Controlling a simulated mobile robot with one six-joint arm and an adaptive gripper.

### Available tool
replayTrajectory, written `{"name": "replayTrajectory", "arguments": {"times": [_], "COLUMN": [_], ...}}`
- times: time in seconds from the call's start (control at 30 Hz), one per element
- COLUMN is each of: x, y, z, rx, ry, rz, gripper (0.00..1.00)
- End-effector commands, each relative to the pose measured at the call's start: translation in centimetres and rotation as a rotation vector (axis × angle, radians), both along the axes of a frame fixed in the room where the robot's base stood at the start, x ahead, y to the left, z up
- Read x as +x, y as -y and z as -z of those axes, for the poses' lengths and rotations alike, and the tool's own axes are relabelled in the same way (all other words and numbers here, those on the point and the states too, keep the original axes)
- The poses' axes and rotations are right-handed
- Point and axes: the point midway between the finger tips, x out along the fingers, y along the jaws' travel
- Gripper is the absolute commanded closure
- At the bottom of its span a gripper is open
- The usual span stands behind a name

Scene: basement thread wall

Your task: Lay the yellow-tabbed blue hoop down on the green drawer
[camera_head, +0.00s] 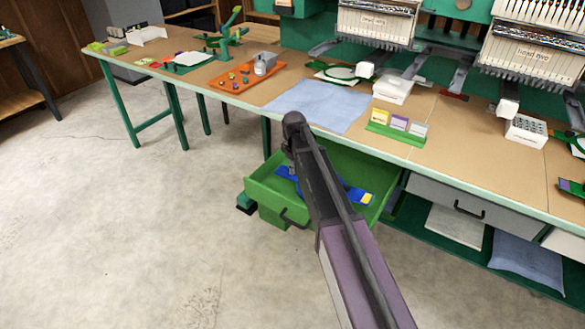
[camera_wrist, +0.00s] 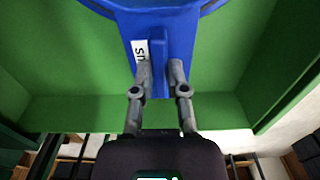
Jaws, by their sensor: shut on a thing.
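The blue hoop (camera_head: 352,192) shows inside the open green drawer (camera_head: 265,197), partly hidden behind my arm. Its yellow tab (camera_head: 367,198) is at the drawer's right side. In the wrist view, my gripper (camera_wrist: 160,77) is shut on the raised rib of the hoop's blue bracket (camera_wrist: 130,28), beside a white label with dark letters. The green drawer (camera_wrist: 70,112) spreads below and around the hoop in that view. I cannot tell whether the hoop touches the drawer floor. The gripper's fingers are hidden by my arm in the head view.
The long workbench (camera_head: 440,165) runs above the drawer. It carries a blue cloth (camera_head: 320,106), an orange tray (camera_head: 243,90) and a green holder with cards (camera_head: 397,130). A closed grey drawer (camera_head: 430,190) is to the right. The concrete floor in front is clear.

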Motion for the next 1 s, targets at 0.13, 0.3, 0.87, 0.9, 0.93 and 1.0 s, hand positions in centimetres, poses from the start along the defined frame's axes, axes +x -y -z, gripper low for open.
{"name": "replayTrajectory", "arguments": {"times": [0.13,0.3,0.87,0.9,0.93,1.0], "x": [0.0,0.0,0.0,0.0,0.0,0.0], "y": [0.0,0.0,0.0,0.0,0.0,0.0], "z": [1.2,1.8,2.0,2.0,2.0,2.1], "rx": [0.000,0.000,0.000,0.000,0.000,0.000], "ry": [0.000,0.000,0.000,0.000,0.000,0.000], "rz": [0.000,0.000,0.000,0.000,0.000,0.000], "gripper": [1.00,1.00,1.00,1.00,1.00,1.00]}}
